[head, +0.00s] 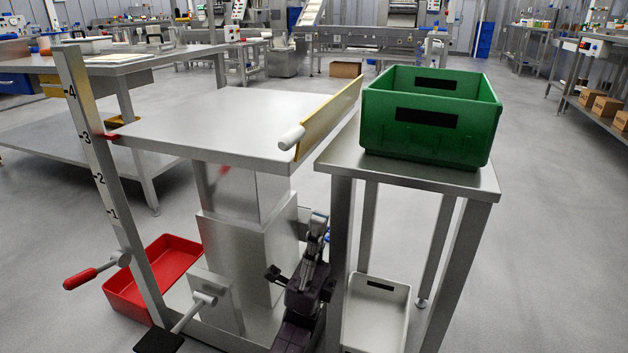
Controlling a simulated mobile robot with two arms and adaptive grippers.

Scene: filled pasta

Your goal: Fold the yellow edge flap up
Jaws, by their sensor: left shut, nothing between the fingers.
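The yellow edge flap (325,120) runs along the right edge of the grey lift table's top (215,118). It is a narrow yellow panel with a pale upper rim, and at its far end it rises above the tabletop. A white roller-like piece (291,137) sits at its near end. My left gripper (318,224) is below the tabletop, between the table's column and the steel stand to the right. It is shut, empty and apart from the flap, with its fingers pointing up. My right gripper is not in view.
A green crate (430,117) stands on the steel stand (395,176) close right of the flap. A grey bin (377,315) is below. A numbered post (92,140) with a red handle and a red tray (160,275) are at left. The tabletop is bare.

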